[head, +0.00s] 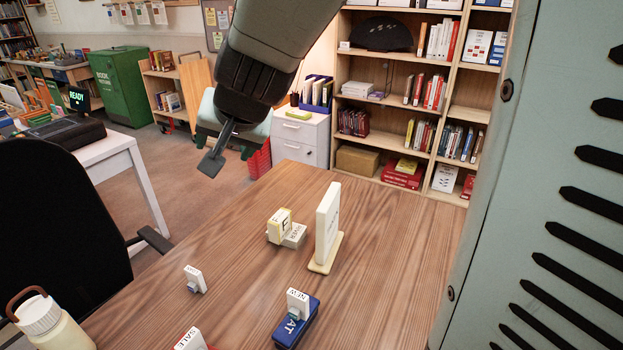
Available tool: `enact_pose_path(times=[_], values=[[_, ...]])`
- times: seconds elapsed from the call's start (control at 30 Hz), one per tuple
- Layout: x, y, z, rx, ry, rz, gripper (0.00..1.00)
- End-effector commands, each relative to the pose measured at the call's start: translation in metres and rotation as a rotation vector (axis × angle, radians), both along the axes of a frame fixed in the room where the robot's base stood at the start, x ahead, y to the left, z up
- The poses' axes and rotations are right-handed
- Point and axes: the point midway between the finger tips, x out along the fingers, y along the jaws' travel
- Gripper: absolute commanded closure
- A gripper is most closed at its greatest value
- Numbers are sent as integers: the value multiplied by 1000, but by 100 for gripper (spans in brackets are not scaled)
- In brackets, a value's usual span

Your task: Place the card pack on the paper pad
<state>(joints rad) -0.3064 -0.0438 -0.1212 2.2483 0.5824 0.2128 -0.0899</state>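My gripper (212,163) hangs above the far left part of the wooden table, apart from everything on it. Only one dark finger shows clearly, so its opening cannot be told; I see nothing held. I cannot tell for certain which things are the card pack and the paper pad. A small cream block with a black letter (279,226) stands against a low whitish block with partly readable lettering (295,236) near the table's middle. A dark blue block lettered "AT" (293,328) lies nearer, with a small "NEW" sign (298,303) at it.
A tall white panel on a cream base (327,225) stands right of the small blocks. A small white sign (196,277), a "SALE" sign (190,340) and a bottle (52,325) stand at the left and front. The table (400,240) is clear at right.

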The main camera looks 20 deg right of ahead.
Motion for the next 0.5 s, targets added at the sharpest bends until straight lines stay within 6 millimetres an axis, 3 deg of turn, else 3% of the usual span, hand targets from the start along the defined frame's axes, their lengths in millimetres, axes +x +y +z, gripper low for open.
enact_pose_path(times=[0.03,0.1,0.3,0.4,0.5], values=[[-26,-10,18,-16,0,42,33],[-64,-23,31,-63,20,103,33],[-166,-66,42,-253,103,187,33],[-201,-84,40,-336,143,189,33],[-222,-95,37,-389,172,182,33]])
